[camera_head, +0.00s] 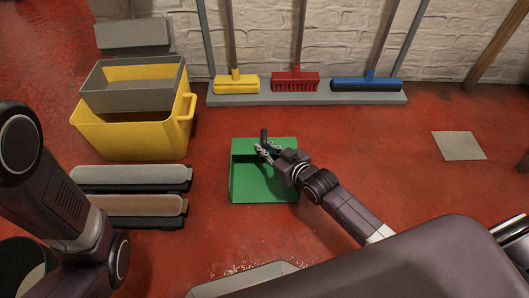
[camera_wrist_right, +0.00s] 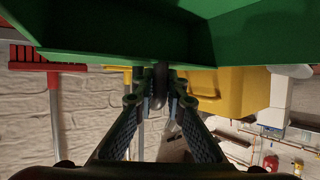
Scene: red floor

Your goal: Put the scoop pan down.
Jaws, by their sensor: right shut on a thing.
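The green scoop pan (camera_head: 262,187) is in the middle of the head view, over the red floor. Its short dark handle (camera_head: 264,138) stands at the far edge. My right gripper (camera_head: 266,150) is shut on the handle. In the right wrist view the scoop pan (camera_wrist_right: 120,35) fills the top, and the fingers (camera_wrist_right: 160,98) close around the dark handle. I cannot tell whether the pan touches the floor. My left arm shows at the left of the head view, but its gripper is out of sight.
A yellow bucket (camera_head: 130,135) with a grey insert stands left of the pan. Two flat pads (camera_head: 130,176) lie in front of it. Brooms, including a red one (camera_head: 295,80), stand on a grey ledge (camera_head: 300,99) by the wall. Bare floor lies right, before a pale square (camera_head: 458,146).

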